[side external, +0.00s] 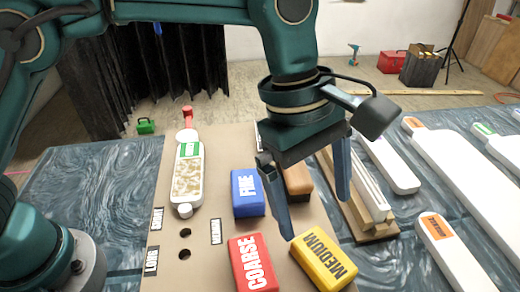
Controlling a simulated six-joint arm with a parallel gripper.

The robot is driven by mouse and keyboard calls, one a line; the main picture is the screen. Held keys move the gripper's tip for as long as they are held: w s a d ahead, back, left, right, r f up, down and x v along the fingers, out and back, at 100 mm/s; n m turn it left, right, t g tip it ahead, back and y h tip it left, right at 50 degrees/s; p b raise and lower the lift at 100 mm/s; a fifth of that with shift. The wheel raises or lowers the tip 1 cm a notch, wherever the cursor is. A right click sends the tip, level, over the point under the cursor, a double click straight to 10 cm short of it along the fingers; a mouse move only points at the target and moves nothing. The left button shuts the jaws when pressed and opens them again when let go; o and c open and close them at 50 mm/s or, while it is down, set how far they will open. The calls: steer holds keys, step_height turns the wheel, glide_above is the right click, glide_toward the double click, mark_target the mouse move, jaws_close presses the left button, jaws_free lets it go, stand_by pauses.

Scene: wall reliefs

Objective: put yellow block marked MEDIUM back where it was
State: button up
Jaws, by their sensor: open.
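The yellow block marked MEDIUM (323,260) lies on the brown board (205,270) near the front, its label facing up. My gripper (318,218) is open and empty. Its two fingers point down, above and behind the yellow block as seen here. The left fingertip appears close to the block's back left corner, but I cannot tell whether they touch. The red block marked COARSE (253,263) lies just left of the yellow one. The blue block marked FINE (247,192) lies farther back.
A brown block (297,180) sits partly hidden behind my gripper. A white bottle-shaped piece (188,178) with a green label lies on the board's left. Two dark holes are below it. White paddle-shaped pieces (440,160) lie on the right over the blue patterned cover (95,190).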

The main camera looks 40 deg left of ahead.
steer(key=s+a+r+m+t, duration=0.1)
steer(key=a+r+m+t, duration=0.15)
steer(key=a, duration=0.45)
steer(key=s+a+r+m+t, duration=0.1)
steer(key=a+r+m, duration=0.25)
steer(key=a, duration=0.45)
steer(key=s+a+f+m+t+y, duration=0.2)
steer(key=s+a+f+m+y, duration=0.1)
steer(key=s+a+m, duration=0.4)
steer(key=s+a+f, duration=0.1)
steer(key=a, duration=0.2)
steer(key=shift+s+a+f, duration=0.15)
steer(key=shift+s+f, duration=0.05)
steer(key=shift+s, duration=0.05)
